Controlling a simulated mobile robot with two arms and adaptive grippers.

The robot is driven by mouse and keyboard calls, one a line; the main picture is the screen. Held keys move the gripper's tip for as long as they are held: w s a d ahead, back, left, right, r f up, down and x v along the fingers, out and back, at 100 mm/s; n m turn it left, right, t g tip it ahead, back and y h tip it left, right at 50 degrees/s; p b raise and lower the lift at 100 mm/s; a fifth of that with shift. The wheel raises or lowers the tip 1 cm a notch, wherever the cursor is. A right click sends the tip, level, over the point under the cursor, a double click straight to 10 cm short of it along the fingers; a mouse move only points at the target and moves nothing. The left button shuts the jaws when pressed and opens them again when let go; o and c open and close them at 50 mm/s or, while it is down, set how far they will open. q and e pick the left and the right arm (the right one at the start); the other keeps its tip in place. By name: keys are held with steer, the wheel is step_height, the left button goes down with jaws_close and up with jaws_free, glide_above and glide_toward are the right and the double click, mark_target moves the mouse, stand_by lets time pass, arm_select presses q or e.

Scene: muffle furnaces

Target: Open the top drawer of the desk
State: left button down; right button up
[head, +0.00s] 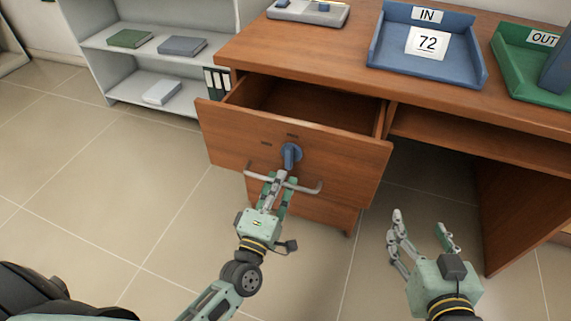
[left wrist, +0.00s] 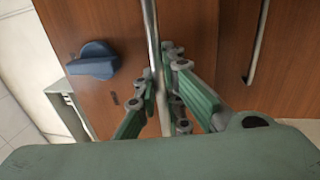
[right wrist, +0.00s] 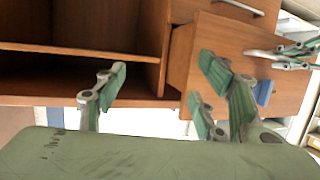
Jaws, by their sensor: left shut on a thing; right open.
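The top drawer (head: 220,138) of the wooden desk (head: 300,55) is pulled out, and its inside looks empty. Its front bears a blue knob (head: 291,156) and, below it, a metal bar handle (head: 310,188). My left gripper (head: 279,180) is shut on the handle; in the left wrist view the fingers (left wrist: 165,88) close around the bar (left wrist: 152,30), with the blue knob (left wrist: 93,62) to the left. My right gripper (head: 425,225) is open and empty, right of the drawer and in front of the desk's leg space. The drawer front (right wrist: 195,60) also shows in the right wrist view.
A blue IN tray (head: 470,70) with a card reading 72 and a green OUT tray (head: 510,70) stand on the desk. A grey shelf unit (head: 95,60) with books and binders stands at the left. The tiled floor (head: 110,200) in front is clear.

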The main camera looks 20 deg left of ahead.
arm_select(q)
steer(key=s+p, duration=0.2)
steer(key=s, duration=0.8)
steer(key=shift+s+a, duration=0.15)
steer(key=shift+s, duration=0.1)
arm_select(e)
steer(key=s+d+f+g+h, duration=0.1)
steer(key=s+d+f+g, duration=0.2)
steer(key=s+f+g, duration=0.3)
step_height(320, 180, down, 3)
steer(key=s, duration=0.2)
steer(key=shift+s+d+h, duration=0.25)
steer(key=shift+s+h, duration=0.05)
steer(key=shift+h, duration=0.1)
arm_select(q)
steer(key=c, duration=1.8)
jaws_free()
steer(key=shift+c, duration=0.2)
steer(key=s+f, duration=0.2)
steer(key=s, duration=0.9)
steer(key=shift+s+a+f, duration=0.2)
steer(key=shift+s, duration=0.2)
